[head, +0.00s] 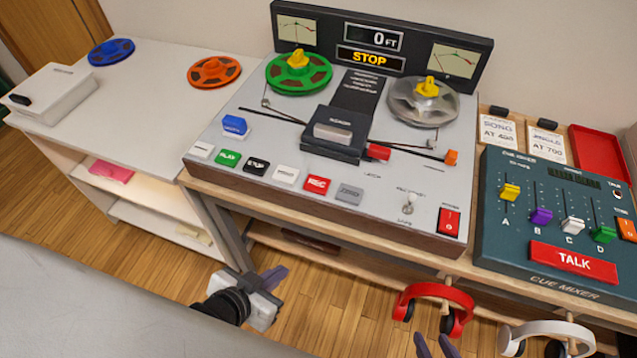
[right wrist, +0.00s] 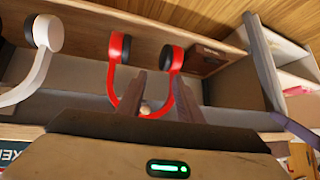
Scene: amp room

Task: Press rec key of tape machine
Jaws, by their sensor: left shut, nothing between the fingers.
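The tape machine (head: 345,120) stands on a bench in the head view, with a green reel and a grey reel. Its display reads STOP and 0 FT. The red REC key (head: 317,184) is in the front row of keys, between a white key and a grey key. My left gripper (head: 275,279) is shut and empty, below and in front of the machine's front edge, apart from the keys. My right gripper (head: 436,345) shows only its fingertips at the bottom edge. In the right wrist view its fingers (right wrist: 158,90) are apart, in front of red headphones.
Red headphones (head: 437,297) and white headphones (head: 546,334) hang under the bench front. A cue mixer (head: 560,215) stands right of the machine. A white side table (head: 150,85) with blue and orange reels is at left. Open floor lies before the bench.

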